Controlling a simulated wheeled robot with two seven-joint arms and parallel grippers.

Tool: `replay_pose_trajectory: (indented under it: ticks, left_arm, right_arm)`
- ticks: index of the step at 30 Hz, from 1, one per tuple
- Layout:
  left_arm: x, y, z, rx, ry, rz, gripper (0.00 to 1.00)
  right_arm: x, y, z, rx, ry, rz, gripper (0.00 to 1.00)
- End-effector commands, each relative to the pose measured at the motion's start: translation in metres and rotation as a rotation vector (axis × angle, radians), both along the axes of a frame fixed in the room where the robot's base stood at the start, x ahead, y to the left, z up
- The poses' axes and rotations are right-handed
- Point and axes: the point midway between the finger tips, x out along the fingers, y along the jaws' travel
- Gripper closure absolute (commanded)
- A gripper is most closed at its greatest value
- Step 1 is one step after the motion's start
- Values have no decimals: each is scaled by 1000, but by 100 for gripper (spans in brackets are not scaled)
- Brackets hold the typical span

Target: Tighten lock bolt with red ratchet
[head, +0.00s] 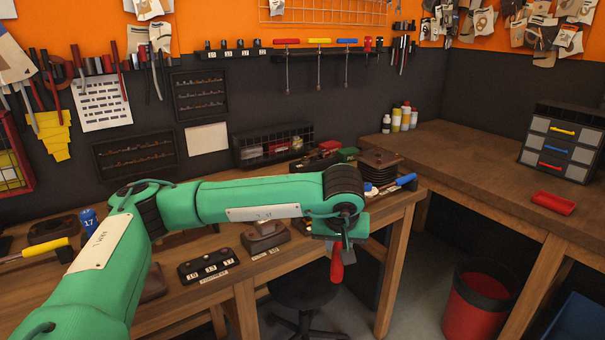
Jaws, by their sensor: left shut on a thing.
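My left gripper (343,243) is at the end of my green arm, in front of the right part of the workbench's front edge. It is shut on a red-handled tool, seemingly the red ratchet (336,264). The red handle hangs down below the fingers. The head of the tool is hidden by the gripper. I cannot make out the lock bolt. My right gripper is not in view.
A blue-handled tool (402,183) and a stack of brown plates (381,163) sit at the workbench's right end. A numbered socket tray (208,266) lies nearer. A stool (305,289) stands below; a red bin (480,300) is at right. The side bench (460,155) is mostly clear.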

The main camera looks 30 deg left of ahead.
Motion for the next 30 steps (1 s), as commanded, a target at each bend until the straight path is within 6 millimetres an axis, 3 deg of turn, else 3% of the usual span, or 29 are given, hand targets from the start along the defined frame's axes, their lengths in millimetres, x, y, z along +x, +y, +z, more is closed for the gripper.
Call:
replay_pose_trajectory:
  ticks: [1,6,15,21,30]
  left_arm:
    - [6,11,19,-2,3,25,100]
    - [25,51,43,-1,5,95,100]
    - [40,112,65,-1,4,194,100]
    - [42,127,66,0,2,216,100]
    - [42,128,49,-1,2,217,100]
  right_arm:
    - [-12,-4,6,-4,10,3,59]
    - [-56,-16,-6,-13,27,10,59]
    - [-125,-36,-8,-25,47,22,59]
    - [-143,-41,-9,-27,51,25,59]
    - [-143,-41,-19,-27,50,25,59]
